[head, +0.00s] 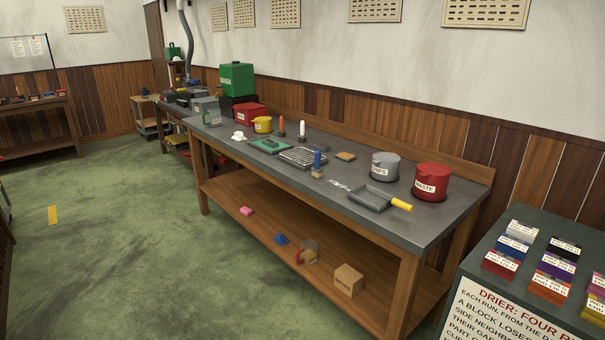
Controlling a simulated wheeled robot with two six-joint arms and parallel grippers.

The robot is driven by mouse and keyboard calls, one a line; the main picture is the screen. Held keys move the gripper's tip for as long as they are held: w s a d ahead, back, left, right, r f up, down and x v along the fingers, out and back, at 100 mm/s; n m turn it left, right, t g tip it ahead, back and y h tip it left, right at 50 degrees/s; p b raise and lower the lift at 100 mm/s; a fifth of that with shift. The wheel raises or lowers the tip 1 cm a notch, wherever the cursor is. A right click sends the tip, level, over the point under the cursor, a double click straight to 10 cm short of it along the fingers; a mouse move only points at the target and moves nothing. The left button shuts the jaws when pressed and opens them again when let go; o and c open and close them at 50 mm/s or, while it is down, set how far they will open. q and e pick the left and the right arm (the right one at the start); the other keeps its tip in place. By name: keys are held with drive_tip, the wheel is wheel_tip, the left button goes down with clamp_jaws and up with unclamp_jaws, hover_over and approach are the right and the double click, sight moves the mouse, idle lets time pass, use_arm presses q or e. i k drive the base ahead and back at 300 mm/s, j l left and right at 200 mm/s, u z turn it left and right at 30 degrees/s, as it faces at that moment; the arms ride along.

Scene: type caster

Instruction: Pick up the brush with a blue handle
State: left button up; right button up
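A brush with an upright blue handle (317,158) and a tan lower part stands on the grey workbench top (335,190), near its front edge. It is just right of a slotted metal tray or grate (297,157). A grey dustpan (371,198) with a yellow handle lies to its right. Neither of my grippers is in view.
A grey pot (385,167) and a red waste pot (430,183) stand right of the brush. A tan block (345,156) lies behind it. The lower shelf (265,220) holds several small items. A cabinet with colored blocks (515,247) is at right.

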sight(316, 171)
drive_tip(key=i+j+z, duration=0.15)
drive_tip(key=i+z, duration=0.2)
drive_tip(key=z, duration=0.2)
drive_tip(key=i+j+z, duration=0.15)
drive_tip(key=z, duration=0.25)
drive_tip(key=i+j+z, duration=0.15)
drive_tip(key=z, duration=0.2)
drive_tip(key=i+j, duration=0.05)
drive_tip(key=i, duration=0.05)
